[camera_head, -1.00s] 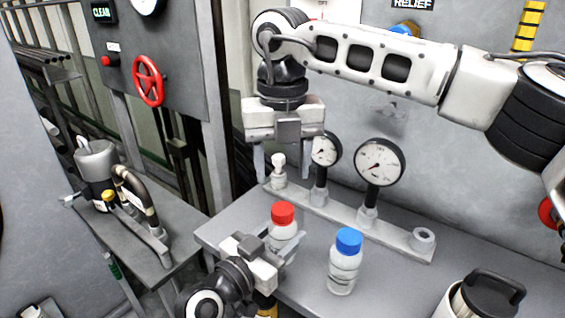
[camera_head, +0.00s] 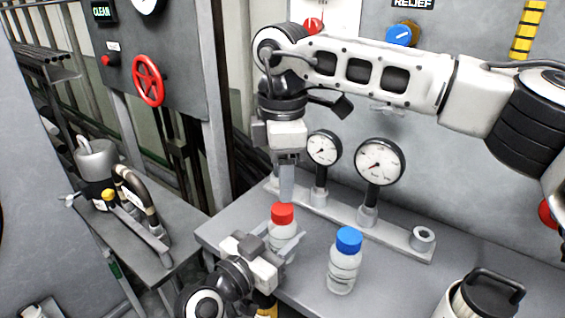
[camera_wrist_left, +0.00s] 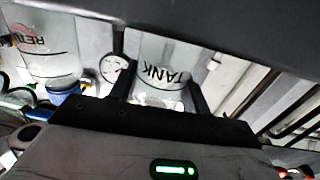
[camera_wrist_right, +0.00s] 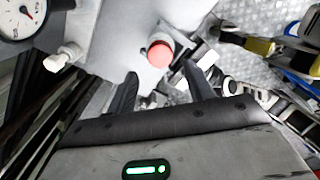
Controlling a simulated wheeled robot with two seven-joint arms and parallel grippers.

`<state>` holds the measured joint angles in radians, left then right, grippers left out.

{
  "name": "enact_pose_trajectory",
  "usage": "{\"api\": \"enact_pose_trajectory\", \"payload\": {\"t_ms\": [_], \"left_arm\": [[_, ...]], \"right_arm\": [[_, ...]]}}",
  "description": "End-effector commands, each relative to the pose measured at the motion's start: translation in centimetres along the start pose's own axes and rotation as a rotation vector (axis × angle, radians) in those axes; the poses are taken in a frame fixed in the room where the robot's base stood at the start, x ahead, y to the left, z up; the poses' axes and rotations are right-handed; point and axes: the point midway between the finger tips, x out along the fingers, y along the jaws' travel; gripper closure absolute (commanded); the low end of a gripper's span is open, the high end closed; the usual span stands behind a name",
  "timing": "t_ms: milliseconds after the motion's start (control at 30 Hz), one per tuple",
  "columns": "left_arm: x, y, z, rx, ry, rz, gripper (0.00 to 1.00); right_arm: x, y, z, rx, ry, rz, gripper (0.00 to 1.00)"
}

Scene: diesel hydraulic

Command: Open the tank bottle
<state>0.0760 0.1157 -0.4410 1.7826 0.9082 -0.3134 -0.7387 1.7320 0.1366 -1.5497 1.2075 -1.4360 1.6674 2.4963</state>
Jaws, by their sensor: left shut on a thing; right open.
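The tank bottle (camera_head: 281,239) is clear with a red cap (camera_head: 283,213) and stands upright at the bench's left end. Its TANK label shows upside down in the left wrist view (camera_wrist_left: 164,73). My left gripper (camera_head: 286,249) is shut around the bottle's body from the front. My right gripper (camera_head: 287,182) points down just above the red cap, fingers open and empty. In the right wrist view the red cap (camera_wrist_right: 160,55) lies just beyond the gap between the open fingers (camera_wrist_right: 160,72). The cap is on the bottle.
A blue-capped bottle (camera_head: 344,262) stands close on the right. Behind are a pipe manifold (camera_head: 400,243) and two gauges (camera_head: 380,162), (camera_head: 323,148). A lidded canister (camera_head: 480,298) stands at the front right. A hand pump (camera_head: 97,170) sits on the left stand.

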Motion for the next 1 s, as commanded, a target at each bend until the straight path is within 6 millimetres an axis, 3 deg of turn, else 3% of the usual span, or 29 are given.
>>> {"api": "enact_pose_trajectory", "payload": {"t_ms": [333,767,900,933,1000], "left_arm": [[0.0,0.0,0.1,-0.001,-0.001,0.000,1.00],[0.0,0.0,0.1,-0.001,-0.001,0.000,1.00],[0.0,0.0,0.1,-0.001,-0.002,0.001,1.00],[0.0,0.0,0.1,-0.001,-0.002,0.001,1.00],[0.0,0.0,0.1,-0.001,-0.002,0.001,1.00]], "right_arm": [[5.2,-0.1,0.0,-0.002,-0.001,-0.002,0.48],[6.2,0.0,0.0,-0.003,0.000,0.001,0.48],[6.2,0.0,0.0,-0.003,0.000,0.001,0.87],[6.2,0.0,0.0,-0.003,0.000,0.001,0.93],[6.2,0.0,0.0,-0.003,0.000,0.000,0.93]]}}
